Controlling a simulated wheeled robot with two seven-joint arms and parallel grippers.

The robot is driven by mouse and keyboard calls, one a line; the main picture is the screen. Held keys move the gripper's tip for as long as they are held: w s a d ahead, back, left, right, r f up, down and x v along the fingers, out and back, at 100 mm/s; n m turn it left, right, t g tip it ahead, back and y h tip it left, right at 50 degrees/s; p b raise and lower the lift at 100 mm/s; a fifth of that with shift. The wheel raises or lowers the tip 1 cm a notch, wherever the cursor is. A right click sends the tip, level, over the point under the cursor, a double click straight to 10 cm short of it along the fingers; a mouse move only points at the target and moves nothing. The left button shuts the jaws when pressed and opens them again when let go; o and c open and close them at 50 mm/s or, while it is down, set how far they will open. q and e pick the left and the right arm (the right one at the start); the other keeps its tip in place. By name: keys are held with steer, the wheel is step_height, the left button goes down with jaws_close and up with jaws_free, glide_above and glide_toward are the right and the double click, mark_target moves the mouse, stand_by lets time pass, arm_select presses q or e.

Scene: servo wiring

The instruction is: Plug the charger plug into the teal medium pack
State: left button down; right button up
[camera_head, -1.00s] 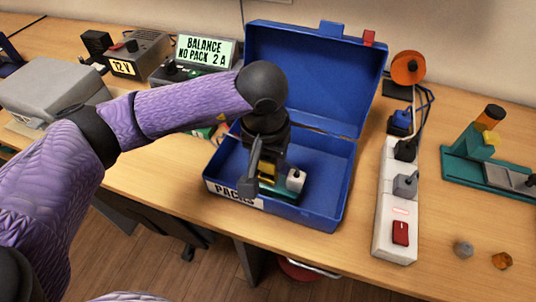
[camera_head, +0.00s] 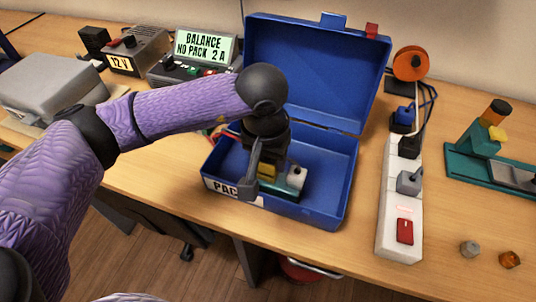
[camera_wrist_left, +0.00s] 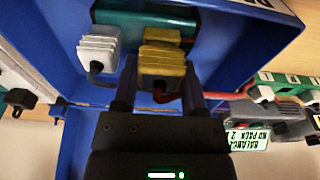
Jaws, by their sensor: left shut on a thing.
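My left gripper (camera_head: 258,180) reaches down into the open blue case (camera_head: 335,190). It is shut on the yellow charger plug (camera_wrist_left: 165,68), one finger on each side, with a red wire trailing from it. The plug also shows in the head view (camera_head: 267,172). The teal pack (camera_wrist_left: 145,18) lies in the case, just beyond the plug; it shows partly in the head view (camera_head: 283,192). A second yellow block meets the plug at the pack side; I cannot tell how fully they are joined. A white connector (camera_wrist_left: 98,45) with a dark lead sits beside it. My right gripper is out of view.
The case's lid (camera_head: 310,75) stands open behind. A charger with a lit screen (camera_head: 205,47) reads "BALANCE NO PACK 2 A". A white power strip (camera_head: 397,230) stands right of the case. A teal fixture (camera_head: 480,165) is at far right.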

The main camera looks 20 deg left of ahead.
mark_target(265, 163)
arm_select(q)
steer(key=shift+f+b, duration=0.35)
steer(key=shift+f, duration=0.15)
steer(key=shift+c, duration=0.3)
jaws_free()
steer(key=r, duration=0.3)
steer(key=r+p, duration=0.1)
steer(key=r, duration=0.2)
steer(key=s+r+p, duration=0.1)
steer(key=r, duration=0.3)
steer(key=shift+s, duration=0.1)
